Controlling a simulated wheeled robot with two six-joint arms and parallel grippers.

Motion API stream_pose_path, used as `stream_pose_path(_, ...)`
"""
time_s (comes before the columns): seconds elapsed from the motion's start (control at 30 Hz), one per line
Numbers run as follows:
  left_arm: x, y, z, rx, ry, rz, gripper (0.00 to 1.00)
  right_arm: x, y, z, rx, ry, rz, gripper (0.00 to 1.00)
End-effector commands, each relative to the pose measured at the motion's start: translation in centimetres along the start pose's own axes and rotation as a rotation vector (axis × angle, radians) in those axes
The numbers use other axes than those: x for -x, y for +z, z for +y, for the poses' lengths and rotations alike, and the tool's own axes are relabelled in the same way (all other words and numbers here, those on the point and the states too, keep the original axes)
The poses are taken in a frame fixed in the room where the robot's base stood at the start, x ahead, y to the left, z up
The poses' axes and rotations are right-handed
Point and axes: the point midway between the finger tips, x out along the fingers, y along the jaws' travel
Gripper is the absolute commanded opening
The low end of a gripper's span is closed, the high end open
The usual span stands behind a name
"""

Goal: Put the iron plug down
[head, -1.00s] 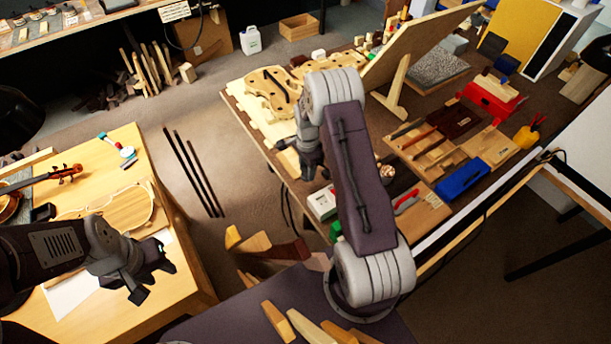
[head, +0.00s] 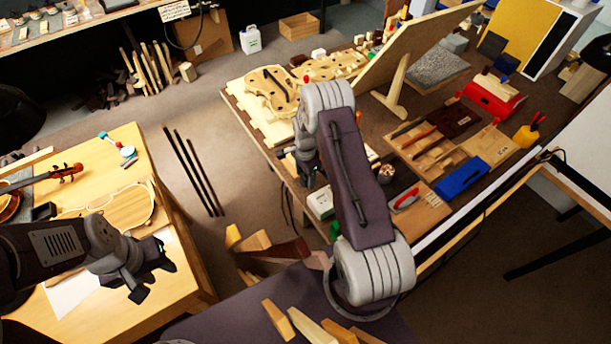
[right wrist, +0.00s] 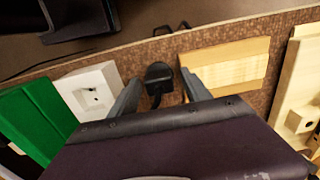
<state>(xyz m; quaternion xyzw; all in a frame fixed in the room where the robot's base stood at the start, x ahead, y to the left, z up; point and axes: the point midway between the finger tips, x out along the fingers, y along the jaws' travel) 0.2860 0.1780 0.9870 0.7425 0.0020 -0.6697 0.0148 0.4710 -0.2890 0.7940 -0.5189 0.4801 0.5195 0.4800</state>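The black iron plug (right wrist: 158,75) shows in the right wrist view near the bench edge, with a dark cord by it. My right gripper (right wrist: 162,92) has its two fingers apart, one on each side of the plug, with gaps visible between fingers and plug. In the head view my right gripper (head: 308,178) is low at the bench's near left edge, and the plug cannot be made out there. My left gripper (head: 152,275) is open and empty above the left table.
In the right wrist view a white socket box (right wrist: 92,88) and a green block (right wrist: 38,118) stand left of the plug. A pale wooden block (right wrist: 228,66) lies to its right. The brown bench (head: 262,150) also bears a violin body (head: 268,88) and a blue box (head: 462,178).

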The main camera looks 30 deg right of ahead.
Motion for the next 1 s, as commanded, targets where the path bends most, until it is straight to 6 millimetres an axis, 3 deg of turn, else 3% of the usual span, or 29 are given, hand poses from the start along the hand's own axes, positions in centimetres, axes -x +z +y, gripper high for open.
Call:
stream_pose_path(0.33, 0.2, 0.0, 0.0, 0.000, 0.000, 0.000, 0.36, 1.2, 0.0, -0.1, 0.000, -0.004, 0.001, 0.56)
stream_pose_path(0.7, -0.5, 0.1, 0.0, 0.000, 0.000, 0.000, 0.36, 9.7, 0.0, -0.1, 0.000, -0.004, 0.001, 0.56)
stream_pose_path(0.83, -0.5, 0.1, 0.0, 0.000, 0.000, 0.000, 0.36, 11.6, 0.0, -0.1, 0.000, -0.003, 0.001, 0.56)
stream_pose_path(1.0, -0.5, 0.1, 0.0, 0.000, 0.000, 0.000, 0.36, 12.4, 0.0, 0.0, 0.000, -0.001, 0.000, 0.56)
